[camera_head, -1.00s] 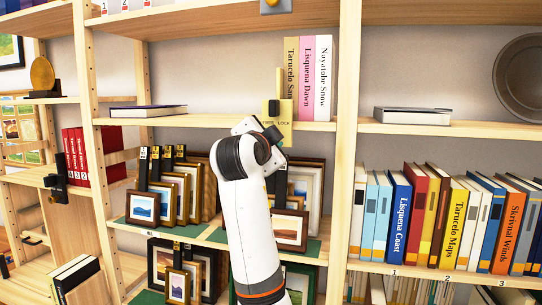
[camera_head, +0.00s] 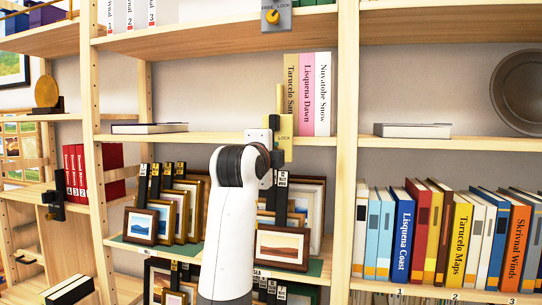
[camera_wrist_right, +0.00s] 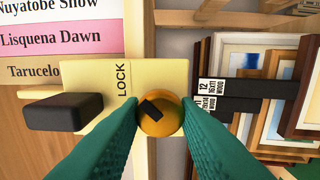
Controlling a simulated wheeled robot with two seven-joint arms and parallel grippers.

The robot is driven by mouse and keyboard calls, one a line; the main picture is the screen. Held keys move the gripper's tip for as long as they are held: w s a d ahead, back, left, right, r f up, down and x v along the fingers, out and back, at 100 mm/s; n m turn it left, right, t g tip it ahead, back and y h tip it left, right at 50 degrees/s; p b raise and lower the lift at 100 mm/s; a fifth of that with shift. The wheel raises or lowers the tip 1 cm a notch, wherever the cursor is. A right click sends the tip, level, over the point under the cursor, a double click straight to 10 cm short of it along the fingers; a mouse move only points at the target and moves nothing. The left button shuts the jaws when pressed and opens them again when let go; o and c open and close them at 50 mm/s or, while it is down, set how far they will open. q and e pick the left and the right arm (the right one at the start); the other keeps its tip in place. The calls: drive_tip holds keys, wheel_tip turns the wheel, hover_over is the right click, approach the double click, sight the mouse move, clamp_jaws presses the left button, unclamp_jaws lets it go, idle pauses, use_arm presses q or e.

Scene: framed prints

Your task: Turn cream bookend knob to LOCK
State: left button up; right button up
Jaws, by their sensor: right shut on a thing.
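The cream bookend (camera_head: 286,128) stands at the shelf edge against the upright books, its LOCK label showing. It fills the left middle of the right wrist view (camera_wrist_right: 85,76), where a black block (camera_wrist_right: 62,111) projects from it. Its round yellow knob (camera_wrist_right: 159,124) has a black mark slanting up-left, roughly towards the LOCK lettering. My right gripper (camera_wrist_right: 158,110) is shut on the knob, one green finger on each side. In the head view my right arm hides the knob, the FREE side and the fingers. My left gripper is not in view.
Framed prints (camera_head: 283,246) with black label tabs fill the shelf below. A grey plate with another yellow knob (camera_head: 272,16) is on the shelf above. A flat book (camera_head: 412,130) lies to the right.

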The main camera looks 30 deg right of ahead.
drive_tip(key=shift+f, duration=0.1)
idle(0.4)
drive_tip(key=o, duration=0.9)
drive_tip(key=shift+d, duration=0.1)
drive_tip(key=shift+o, duration=0.2)
